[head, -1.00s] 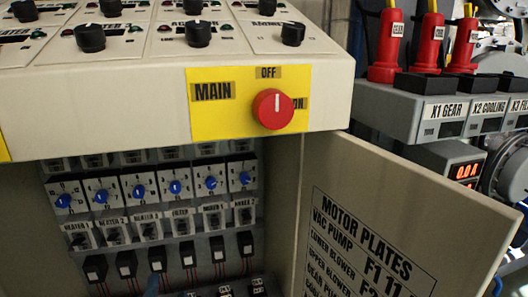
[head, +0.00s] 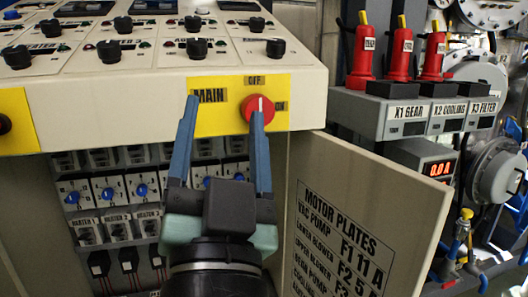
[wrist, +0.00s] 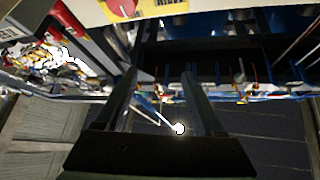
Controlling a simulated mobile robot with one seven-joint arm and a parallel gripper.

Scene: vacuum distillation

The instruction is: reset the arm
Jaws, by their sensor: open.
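My gripper (head: 222,112) is in the lower middle of the head view, in front of the control cabinet (head: 306,84). Its two blue fingers point up and are spread apart with nothing between them. The right fingertip overlaps the lower edge of the red main switch knob (head: 258,107) in the picture; I cannot tell whether they touch. The left fingertip overlaps the MAIN label on the yellow plate (head: 225,125). In the wrist view the fingers (wrist: 160,80) are also apart and empty, and the red knob (wrist: 122,8) shows at the top edge.
The open cabinet door (head: 390,215) with the motor plate list stands right of my gripper. Blue dials (head: 108,194) and breakers sit inside the cabinet. Red plugs (head: 400,58) stand on a grey box (head: 410,112) at the right. Black knobs (head: 197,48) cover the top panel.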

